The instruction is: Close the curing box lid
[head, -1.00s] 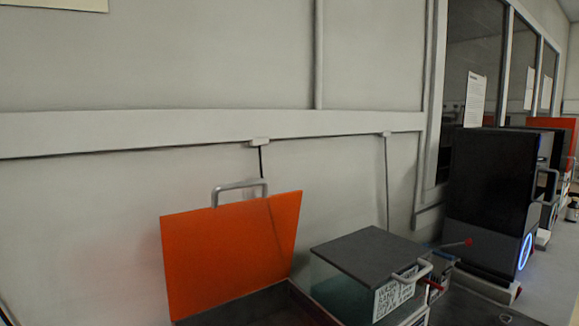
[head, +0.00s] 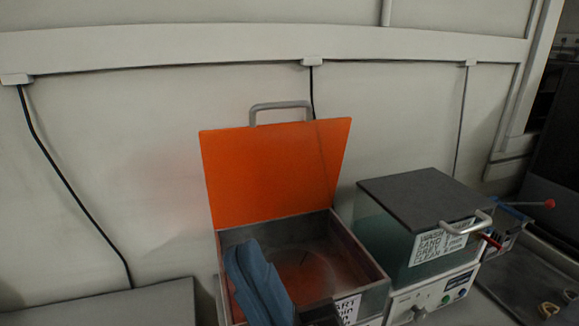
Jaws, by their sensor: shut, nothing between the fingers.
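The curing box (head: 367,272) stands at the lower middle of the head view, a dark, open-topped box. Its orange lid (head: 277,172) stands up at the back edge, tilted slightly back, with a grey handle (head: 281,106) along its top. The box is open, and its inside shows a faint reddish round patch on the floor.
Right of the box stands a wash tank (head: 423,200) with a grey lid, a handle and a printed label. A red-tipped lever (head: 549,204) and a dark tray (head: 552,280) are farther right. A grey surface (head: 120,306) lies at lower left. The wall behind carries hanging cables.

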